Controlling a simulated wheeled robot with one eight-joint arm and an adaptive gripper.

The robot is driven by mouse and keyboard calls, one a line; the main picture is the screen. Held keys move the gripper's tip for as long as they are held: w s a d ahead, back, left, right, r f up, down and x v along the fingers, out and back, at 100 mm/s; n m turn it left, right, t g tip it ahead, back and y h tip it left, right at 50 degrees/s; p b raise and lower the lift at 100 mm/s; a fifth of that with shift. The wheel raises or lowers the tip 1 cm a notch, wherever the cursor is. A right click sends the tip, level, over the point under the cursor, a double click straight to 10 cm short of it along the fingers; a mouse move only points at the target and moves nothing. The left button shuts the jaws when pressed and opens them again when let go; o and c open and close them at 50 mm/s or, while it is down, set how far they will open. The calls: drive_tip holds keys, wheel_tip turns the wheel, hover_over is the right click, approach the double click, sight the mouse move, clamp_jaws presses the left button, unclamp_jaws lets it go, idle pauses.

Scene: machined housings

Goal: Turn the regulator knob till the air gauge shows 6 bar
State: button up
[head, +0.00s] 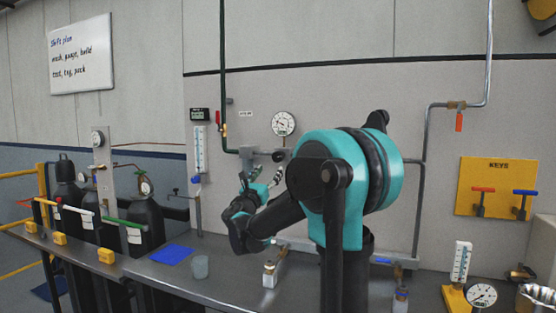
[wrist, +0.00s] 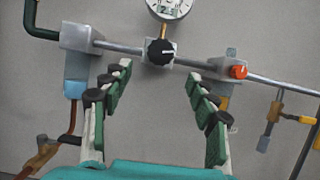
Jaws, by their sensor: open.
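The regulator knob (wrist: 160,52) is black with a white pointer mark, on a grey block along a horizontal pipe. In the head view the knob (head: 279,156) is small, below the air gauge. The air gauge (head: 283,123) is a round white dial on the wall; its needle is too small to read. In the wrist view the gauge (wrist: 168,8) is cut off by the top edge. My gripper (wrist: 158,75) is open, its green-padded fingers spread to either side below the knob, with nothing between them. In the head view my gripper (head: 263,176) is near the knob, apart from it as far as I can tell.
An orange-red knob (wrist: 239,72) sits on the same pipe to the right, and a grey block (wrist: 82,38) to the left. The bench (head: 215,285) below carries a cup (head: 200,267) and a blue cloth (head: 171,254). Gas cylinders (head: 146,225) stand at left.

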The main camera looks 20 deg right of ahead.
sight(277, 159)
drive_tip(key=x, duration=1)
drive_tip(key=shift+c, duration=0.5)
drive_tip(key=c, duration=1.1)
drive_tip(key=shift+o, duration=0.2)
drive_tip(key=shift+m, duration=0.3)
